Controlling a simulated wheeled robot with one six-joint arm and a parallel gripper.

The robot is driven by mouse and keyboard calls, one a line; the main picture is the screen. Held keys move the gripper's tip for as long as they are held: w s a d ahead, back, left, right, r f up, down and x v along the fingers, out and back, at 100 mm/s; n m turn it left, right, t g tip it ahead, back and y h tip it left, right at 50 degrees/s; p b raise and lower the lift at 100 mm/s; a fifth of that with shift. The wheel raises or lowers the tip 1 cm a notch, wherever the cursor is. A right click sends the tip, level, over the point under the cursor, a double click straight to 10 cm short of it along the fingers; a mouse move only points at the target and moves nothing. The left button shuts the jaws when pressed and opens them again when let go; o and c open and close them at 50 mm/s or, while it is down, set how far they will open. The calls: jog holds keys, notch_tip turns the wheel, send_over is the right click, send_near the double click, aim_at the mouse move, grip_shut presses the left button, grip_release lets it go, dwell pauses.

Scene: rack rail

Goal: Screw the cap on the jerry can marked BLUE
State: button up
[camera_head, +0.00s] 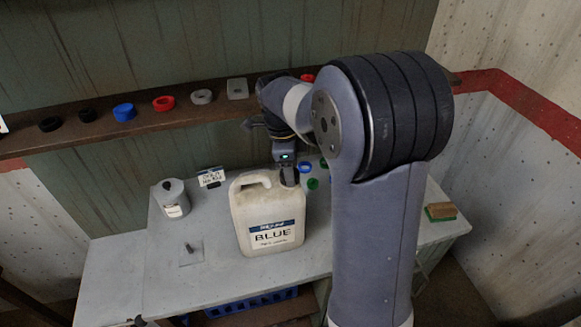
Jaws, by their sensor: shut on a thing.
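The jerry can (272,217) is off-white, with a handle at its upper left and a label reading BLUE. It stands upright on the grey bench. My gripper (289,178) points down at the can's upper right, where the neck is. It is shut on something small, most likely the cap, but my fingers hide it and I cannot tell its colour. I cannot tell whether it touches the neck.
Blue and green caps (312,184) lie right of the can, partly behind my arm. Left are a grey canister (173,198), a small sign (211,177) and a plate with a peg (190,250). A shelf (70,137) holds several coloured rings. A brush (440,212) lies far right.

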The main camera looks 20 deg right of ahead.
jog(key=m, duration=0.5)
jog(key=shift+m+g, duration=0.3)
jog(key=shift+m, duration=0.1)
jog(key=shift+m+y, duration=0.3)
jog(key=shift+m, duration=0.6)
jog(key=shift+m, duration=1.4)
jog(key=o, duration=1.2)
jog(key=shift+r, duration=4)
